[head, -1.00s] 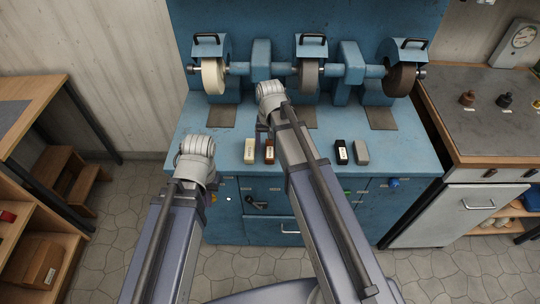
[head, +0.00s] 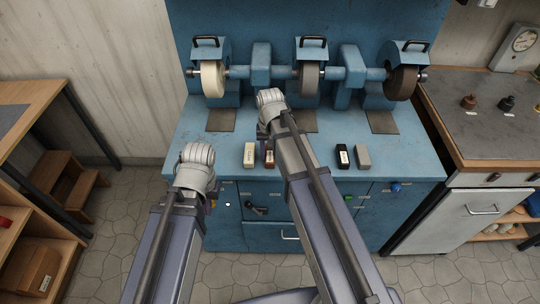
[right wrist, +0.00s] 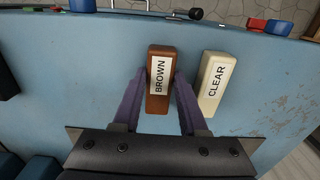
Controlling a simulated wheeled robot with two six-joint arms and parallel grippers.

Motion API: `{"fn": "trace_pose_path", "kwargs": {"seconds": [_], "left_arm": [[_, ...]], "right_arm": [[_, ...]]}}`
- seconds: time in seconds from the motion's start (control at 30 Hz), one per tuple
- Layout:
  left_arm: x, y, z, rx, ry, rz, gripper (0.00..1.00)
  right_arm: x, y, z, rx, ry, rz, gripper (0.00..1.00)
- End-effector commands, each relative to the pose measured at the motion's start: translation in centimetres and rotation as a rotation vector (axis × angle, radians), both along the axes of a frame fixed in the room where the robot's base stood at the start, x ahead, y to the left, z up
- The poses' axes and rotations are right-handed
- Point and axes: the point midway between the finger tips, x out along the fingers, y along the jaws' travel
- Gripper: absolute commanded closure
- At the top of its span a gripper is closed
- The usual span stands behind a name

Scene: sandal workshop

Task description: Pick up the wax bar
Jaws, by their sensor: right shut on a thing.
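The brown wax bar (right wrist: 158,102), labelled BROWN, stands on the blue bench; it also shows in the head view (head: 269,159). My right gripper (right wrist: 159,76) has its two purple fingers on either side of this bar and is shut on it. In the head view my right wrist is above the bar and hides most of the fingers. A cream bar labelled CLEAR (right wrist: 216,82) stands close beside it, outside the fingers; it also shows in the head view (head: 249,155). My left gripper is low at the left, in front of the bench, its jaws hidden by its wrist.
Polishing wheels (head: 212,79) on a shared shaft stand at the back. A grey-topped side counter (head: 485,125) is at the right. The bench between the bar pairs is partly behind my right arm.

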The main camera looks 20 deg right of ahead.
Motion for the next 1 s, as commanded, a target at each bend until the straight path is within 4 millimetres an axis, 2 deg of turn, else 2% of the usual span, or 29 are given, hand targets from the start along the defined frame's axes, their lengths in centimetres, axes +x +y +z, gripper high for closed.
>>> {"fn": "trace_pose_path", "kwargs": {"seconds": [0.03, 0.13, 0.57, 0.77, 1.0], "left_arm": [[0.0, 0.0, 0.0, 0.0, 0.0, 0.0, 1.0], [0.0, 0.0, 0.0, 0.0, 0.0, 0.0, 1.0], [0.0, 0.0, 0.3, 0.0, 0.0, 0.0, 1.0], [0.0, 0.0, 1.7, 0.0, 0.0, 0.0, 1.0], [0.0, 0.0, 4.9, 0.0, 0.0, 0.0, 1.0]], "right_arm": [[0.0, 0.0, 0.0, 0.0, 0.0, 0.0, 0.91], [0.0, 0.0, 0.0, 0.0, 0.0, 0.0, 1.0], [0.0, 0.0, 0.3, 0.0, 0.0, 0.0, 1.0], [0.0, 0.0, 1.7, 0.0, 0.0, 0.0, 1.0], [0.0, 0.0, 4.9, 0.0, 0.0, 0.0, 1.0]]}}
